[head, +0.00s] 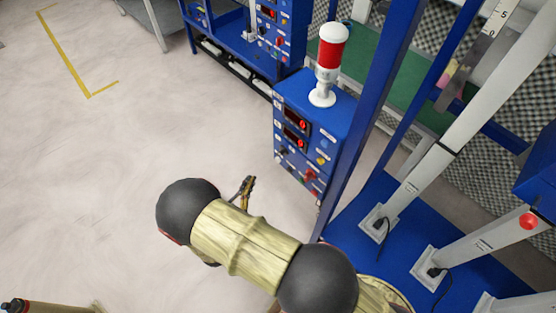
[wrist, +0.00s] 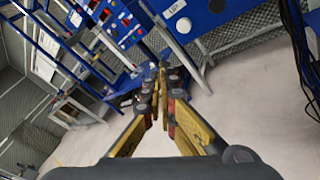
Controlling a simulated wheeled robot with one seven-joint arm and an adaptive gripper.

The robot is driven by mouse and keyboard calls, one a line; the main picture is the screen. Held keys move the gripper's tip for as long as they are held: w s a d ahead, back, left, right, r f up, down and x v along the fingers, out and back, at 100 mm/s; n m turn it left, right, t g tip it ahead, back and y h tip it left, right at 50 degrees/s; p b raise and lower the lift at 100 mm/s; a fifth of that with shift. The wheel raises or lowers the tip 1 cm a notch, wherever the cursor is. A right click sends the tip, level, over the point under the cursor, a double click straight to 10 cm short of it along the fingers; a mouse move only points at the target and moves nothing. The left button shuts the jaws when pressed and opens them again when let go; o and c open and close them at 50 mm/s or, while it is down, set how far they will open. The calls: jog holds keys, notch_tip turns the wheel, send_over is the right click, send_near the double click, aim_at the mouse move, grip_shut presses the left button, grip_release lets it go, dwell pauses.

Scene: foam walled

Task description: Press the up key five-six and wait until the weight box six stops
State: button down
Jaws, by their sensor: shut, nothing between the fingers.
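My gripper (wrist: 160,72) is shut and empty, its yellow and dark fingers together in the middle of the wrist view. In the head view my gripper (head: 249,183) points toward a blue control box (head: 338,108) but stays apart from it. A white round key (wrist: 183,25) below a label reading UP (wrist: 177,8) shows on a blue panel at the top of the wrist view. The fingertips are clear of that key in the picture. I cannot read the number five-six on any key. I cannot tell which box is weight box six.
The control box carries red displays, knobs and a red-and-white signal lamp (head: 331,57). Blue posts and white columns stand on a blue base (head: 350,230) at the right. A blue box with a red button (head: 529,221) is at the right edge. The pale floor (head: 90,170) at left is free.

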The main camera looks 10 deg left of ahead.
aim_at(278, 160)
jog(key=shift+d, duration=0.1)
jog(key=w+d, duration=0.5)
jog(key=w, duration=0.1)
jog(key=shift+w+d+p, duration=0.25)
jog(key=shift+w+p, duration=0.1)
jog(key=shift+p, duration=0.05)
jog(key=shift+w+d, duration=0.1)
dwell(1.5)
jog(key=shift+w+d, duration=0.2)
